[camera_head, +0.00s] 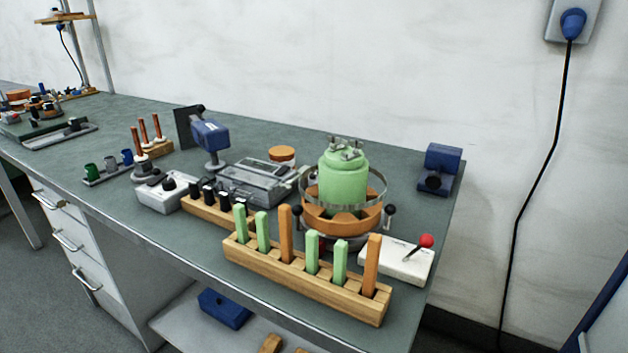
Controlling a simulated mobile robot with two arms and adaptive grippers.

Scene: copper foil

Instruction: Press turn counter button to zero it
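I cannot tell for certain which device is the turn counter, and no display digits or zeroing button can be read. A small blue box with a dark round front part (439,170) stands at the bench's back right corner. A blue-headed device on a grey stand (210,138) is at the back, left of middle. A grey flat instrument (258,182) lies beside it. A white box with a black knob (165,191) is near the front left. Neither of my grippers is in view.
The green bench (130,205) carries a green jar in an orange ring base (343,186). A wooden rack (310,283) with green and orange sticks stands at the front edge. A white lever box with a red ball (397,262) is right. A black cable (555,140) hangs on the wall.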

